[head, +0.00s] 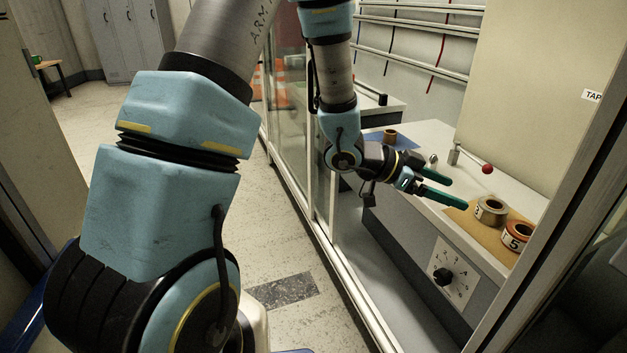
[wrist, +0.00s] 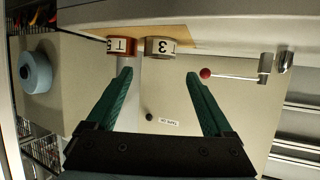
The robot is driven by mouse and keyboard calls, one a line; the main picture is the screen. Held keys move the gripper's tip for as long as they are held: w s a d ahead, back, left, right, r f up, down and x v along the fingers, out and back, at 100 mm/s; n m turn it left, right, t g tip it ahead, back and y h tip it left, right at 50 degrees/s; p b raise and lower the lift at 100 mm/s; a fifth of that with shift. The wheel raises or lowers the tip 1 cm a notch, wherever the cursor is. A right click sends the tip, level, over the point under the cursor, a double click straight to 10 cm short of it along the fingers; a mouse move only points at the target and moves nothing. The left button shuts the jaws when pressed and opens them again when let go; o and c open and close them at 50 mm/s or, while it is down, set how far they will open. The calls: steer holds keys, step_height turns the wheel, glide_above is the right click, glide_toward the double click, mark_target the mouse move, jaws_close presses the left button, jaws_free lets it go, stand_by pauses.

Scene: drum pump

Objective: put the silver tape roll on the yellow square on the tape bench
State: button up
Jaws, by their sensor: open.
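A silver-grey tape roll (head: 491,210) marked 3 stands on the tape bench, on a tan-yellow square (head: 459,219). The roll also shows in the wrist view (wrist: 159,48), near the square's edge (wrist: 180,35). An orange-red roll (head: 516,234) marked T5 stands close beside it, to its right in the head view and left in the wrist view (wrist: 121,46). My gripper (head: 458,192) is open and empty, with its green fingers pointing toward the silver roll. In the wrist view the fingertips (wrist: 159,74) are spread and apart from both rolls.
A lever with a red ball (head: 487,169) stands behind the fingers on the bench. A brown roll (head: 390,136) is on a blue patch at the bench's far end. A dial knob (head: 443,277) is on the bench front. Glass panels and a frame line the left side.

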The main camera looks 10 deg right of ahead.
steer(key=w+a+n+t+y, duration=0.85)
steer(key=w+a, duration=0.65)
steer(key=a, duration=0.5)
steer(key=s+a+n+g+y, duration=0.2)
steer(key=s+a+n, duration=0.3)
steer(key=a, duration=0.5)
steer(key=s+a+r+n+g+y, duration=0.1)
steer(key=s+a+n, duration=0.4)
steer(key=a, duration=0.5)
steer(key=shift+s+g+y, duration=0.7)
steer(key=shift+g+y, duration=0.05)
steer(key=shift+g, duration=0.2)
steer(key=shift+r, duration=0.15)
step_height(320, 180, up, 30)
steer(key=p, duration=3)
